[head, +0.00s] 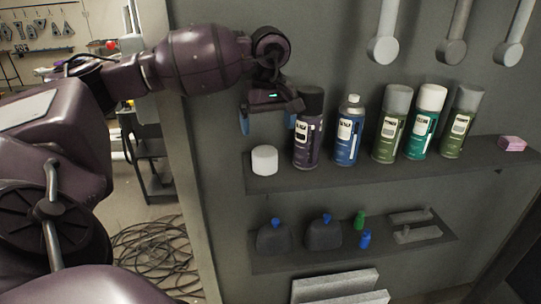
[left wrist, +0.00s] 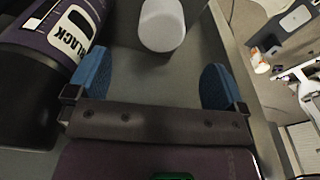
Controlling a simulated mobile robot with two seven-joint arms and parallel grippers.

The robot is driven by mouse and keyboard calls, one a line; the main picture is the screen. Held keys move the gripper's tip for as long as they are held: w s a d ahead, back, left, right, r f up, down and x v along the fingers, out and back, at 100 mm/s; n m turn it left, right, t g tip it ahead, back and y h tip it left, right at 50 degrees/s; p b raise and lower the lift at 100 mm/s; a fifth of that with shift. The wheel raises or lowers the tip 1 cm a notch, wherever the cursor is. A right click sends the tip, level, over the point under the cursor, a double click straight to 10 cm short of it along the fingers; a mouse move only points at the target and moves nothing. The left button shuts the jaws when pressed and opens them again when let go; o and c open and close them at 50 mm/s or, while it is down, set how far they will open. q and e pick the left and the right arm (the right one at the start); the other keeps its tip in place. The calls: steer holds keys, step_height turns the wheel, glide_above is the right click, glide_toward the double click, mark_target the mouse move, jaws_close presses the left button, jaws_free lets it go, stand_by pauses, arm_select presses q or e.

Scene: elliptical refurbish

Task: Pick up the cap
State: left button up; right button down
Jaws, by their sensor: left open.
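The cap (head: 264,160) is a white, short cylinder on the left end of the upper shelf. It also shows in the left wrist view (left wrist: 161,25), at the top, beyond the fingertips and roughly between them. My left gripper (head: 268,122) is open and empty above the cap, with its two blue finger pads (left wrist: 158,84) apart. The pads do not touch the cap. My right gripper is not in view.
A dark purple spray can (head: 308,128) stands right of the cap, close to my left gripper's finger. A blue can (head: 348,132) and several green-toned cans stand farther right on the shelf (head: 350,178). A lower shelf (head: 300,262) holds small items.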

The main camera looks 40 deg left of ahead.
mark_target(265, 151)
arm_select(q)
steer(key=shift+a, duration=0.2)
steer(key=f, duration=0.3)
steer(key=a+f, duration=0.1)
steer(key=f, duration=0.6)
steer(key=shift+w+a+f, duration=0.15)
steer(key=shift+w+f, duration=0.05)
steer(key=shift+w, duration=0.1)
steer(key=c, duration=0.9)
